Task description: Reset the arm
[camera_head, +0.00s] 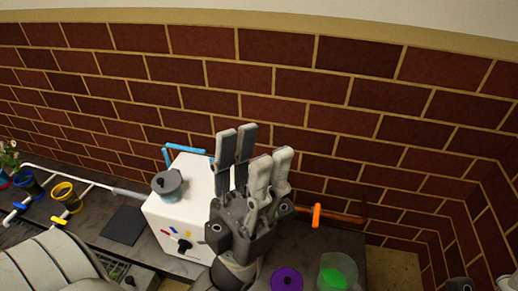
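My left gripper (253,150) stands upright in the middle of the head view, fingers pointing up. Its fingers are spread apart with nothing between them, and brick wall shows behind. It is in front of the right side of a white box-shaped machine (182,212) and hides part of it. My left forearm comes in from the lower left. Grey parts (460,284) at the bottom right edge may belong to my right gripper or arm; too little shows to tell its state.
A dark counter (100,190) runs along the brick wall. Blue (30,187) and yellow-rimmed (66,197) cups stand at the left near a white pipe. A purple disc (286,279), a clear container with green inside (338,272) and an orange-handled pipe (317,215) are at the right.

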